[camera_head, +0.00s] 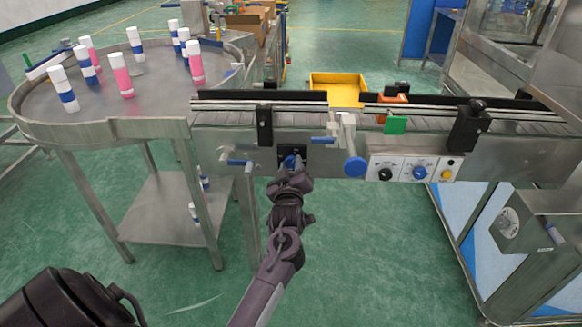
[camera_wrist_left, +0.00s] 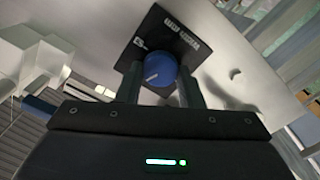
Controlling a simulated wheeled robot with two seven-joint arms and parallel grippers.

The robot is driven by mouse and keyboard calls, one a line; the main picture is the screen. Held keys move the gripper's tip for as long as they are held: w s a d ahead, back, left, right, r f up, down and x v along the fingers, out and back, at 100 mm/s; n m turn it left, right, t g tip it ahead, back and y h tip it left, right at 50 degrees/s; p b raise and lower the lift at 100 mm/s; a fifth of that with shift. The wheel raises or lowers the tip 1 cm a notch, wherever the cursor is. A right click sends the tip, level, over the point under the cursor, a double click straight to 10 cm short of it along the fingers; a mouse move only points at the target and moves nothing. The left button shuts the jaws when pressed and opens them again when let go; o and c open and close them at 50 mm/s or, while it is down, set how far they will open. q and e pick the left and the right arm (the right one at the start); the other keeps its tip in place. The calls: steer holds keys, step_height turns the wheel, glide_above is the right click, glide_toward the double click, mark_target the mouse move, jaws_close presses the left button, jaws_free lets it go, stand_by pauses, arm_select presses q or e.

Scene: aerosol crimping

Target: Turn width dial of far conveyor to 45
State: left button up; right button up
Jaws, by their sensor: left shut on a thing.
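The width dial is a blue knob (camera_wrist_left: 160,70) with a white pointer line on a black plate (camera_wrist_left: 177,38) with white lettering. In the wrist view my left gripper (camera_wrist_left: 161,84) has one finger on each side of the knob and is shut on it. In the head view the same blue knob (camera_head: 290,160) shows on the side of the conveyor (camera_head: 225,140), partly hidden by my left gripper (camera_head: 291,168). The scale numbers are too small to read. My right gripper is not in view.
A round steel table (camera_head: 100,127) with several blue-white and pink-white cans stands left. A control panel (camera_head: 402,168) with knobs and a larger blue knob (camera_head: 355,167) sit right of my gripper. A blue-handled lever (camera_head: 240,162) is close on its left. A yellow tray (camera_head: 338,88) lies behind.

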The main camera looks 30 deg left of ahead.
arm_select(q)
steer(key=o, duration=1)
steer(key=shift+c, duration=0.2)
steer(key=shift+s+d, duration=0.1)
steer(key=shift+s, duration=0.1)
steer(key=p+v, duration=0.4)
steer(key=v, duration=0.3)
steer(key=shift+s+d, duration=0.1)
